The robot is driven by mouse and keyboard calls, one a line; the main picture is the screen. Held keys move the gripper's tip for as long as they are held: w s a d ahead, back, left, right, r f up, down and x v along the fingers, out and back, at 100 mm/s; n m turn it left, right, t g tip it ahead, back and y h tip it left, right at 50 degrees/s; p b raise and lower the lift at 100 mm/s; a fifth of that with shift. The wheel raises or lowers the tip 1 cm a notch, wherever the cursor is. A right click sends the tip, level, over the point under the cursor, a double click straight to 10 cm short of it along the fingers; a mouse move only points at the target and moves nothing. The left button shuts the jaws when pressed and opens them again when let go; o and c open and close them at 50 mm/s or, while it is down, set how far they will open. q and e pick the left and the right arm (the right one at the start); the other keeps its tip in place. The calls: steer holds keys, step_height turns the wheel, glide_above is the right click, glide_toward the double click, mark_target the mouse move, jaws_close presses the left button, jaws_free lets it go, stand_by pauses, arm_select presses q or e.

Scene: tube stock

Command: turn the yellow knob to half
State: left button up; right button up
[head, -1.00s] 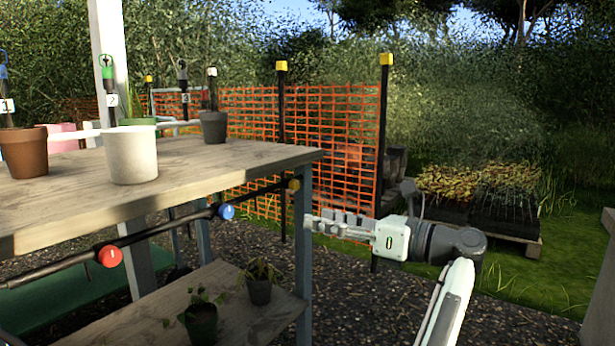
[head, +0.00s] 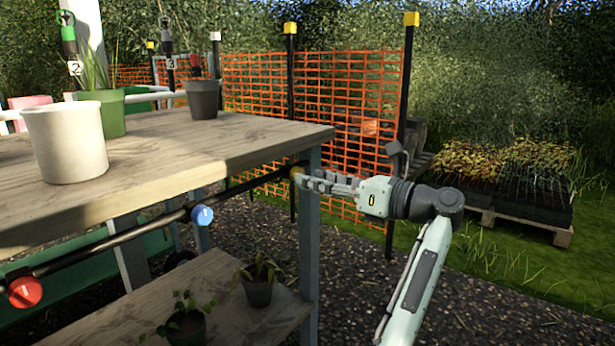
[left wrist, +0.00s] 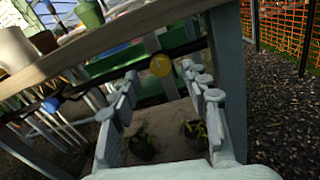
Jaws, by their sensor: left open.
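The yellow knob (head: 296,172) sits on the dark pipe under the front edge of the wooden table, near its right leg. In the left wrist view the yellow knob (left wrist: 160,65) appears between and just beyond the fingertips. Its setting is too small to read. My left gripper (head: 305,180) is open, with its fingertips at the knob in the head view, partly covering it. The left wrist view shows its two fingers (left wrist: 160,82) spread apart and empty; I cannot tell whether they touch the knob. My right gripper is not in view.
A blue knob (head: 202,215) and a red knob (head: 25,292) are on the same pipe (head: 130,235). The table leg (head: 309,240) stands close by the fingers. Potted plants (head: 258,285) are on the lower shelf. Gravel ground is clear to the right.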

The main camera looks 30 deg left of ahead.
arm_select(q)
steer(key=shift+w+a, duration=0.1)
steer(key=shift+a, duration=1.2)
jaws_close()
